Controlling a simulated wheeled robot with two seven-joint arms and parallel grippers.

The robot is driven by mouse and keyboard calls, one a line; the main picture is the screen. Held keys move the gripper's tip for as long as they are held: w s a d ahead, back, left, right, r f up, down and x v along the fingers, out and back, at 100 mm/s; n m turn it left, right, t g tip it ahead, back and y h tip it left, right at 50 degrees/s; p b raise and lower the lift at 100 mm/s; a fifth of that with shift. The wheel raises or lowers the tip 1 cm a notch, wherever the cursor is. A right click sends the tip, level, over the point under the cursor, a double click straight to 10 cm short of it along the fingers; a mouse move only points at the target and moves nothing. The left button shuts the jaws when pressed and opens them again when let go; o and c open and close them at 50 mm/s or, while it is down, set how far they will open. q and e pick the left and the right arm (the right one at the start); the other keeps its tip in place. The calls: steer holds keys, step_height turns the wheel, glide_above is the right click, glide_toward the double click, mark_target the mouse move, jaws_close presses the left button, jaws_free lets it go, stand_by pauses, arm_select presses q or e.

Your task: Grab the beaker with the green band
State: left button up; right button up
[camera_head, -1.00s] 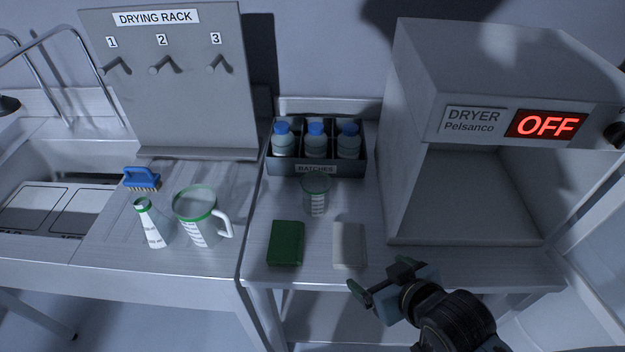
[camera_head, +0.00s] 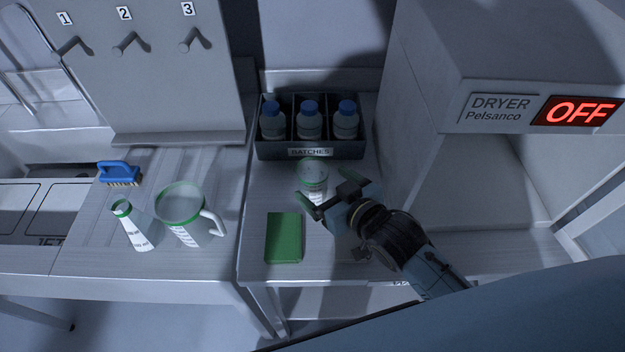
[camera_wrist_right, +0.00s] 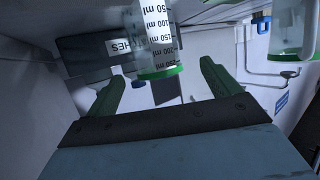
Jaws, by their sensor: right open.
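The clear beaker with the green band (camera_head: 313,172) stands upright on the right table, just in front of the batches box. Its green band runs around its rim. In the right wrist view the beaker (camera_wrist_right: 158,40) appears inverted, ahead of and between the spread fingers. My right gripper (camera_head: 324,190) is open and empty, close to the beaker at its front right, and partly covers its lower side. Whether a finger touches it I cannot tell. My left gripper is out of view.
The batches box (camera_head: 266,148) with blue-capped bottles stands behind the beaker. A green pad (camera_head: 284,238) lies in front. A green-rimmed jug (camera_head: 184,212), a conical flask (camera_head: 132,226) and a blue brush (camera_head: 120,172) are on the left counter. The dryer (camera_head: 425,110) stands at right.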

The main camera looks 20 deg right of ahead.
mark_target(313, 172)
steer(key=shift+w+a, duration=0.15)
steer(key=shift+w, duration=0.3)
steer(key=x, duration=0.3)
steer(key=shift+w, duration=0.45)
steer(key=shift+w+a+f, duration=0.1)
steer(key=shift+w+f, duration=0.05)
steer(key=shift+w, duration=0.25)
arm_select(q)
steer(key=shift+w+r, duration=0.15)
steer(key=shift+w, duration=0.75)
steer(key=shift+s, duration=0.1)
arm_select(e)
steer(key=shift+c, duration=0.8)
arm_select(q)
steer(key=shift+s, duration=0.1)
arm_select(e)
steer(key=c, duration=0.9)
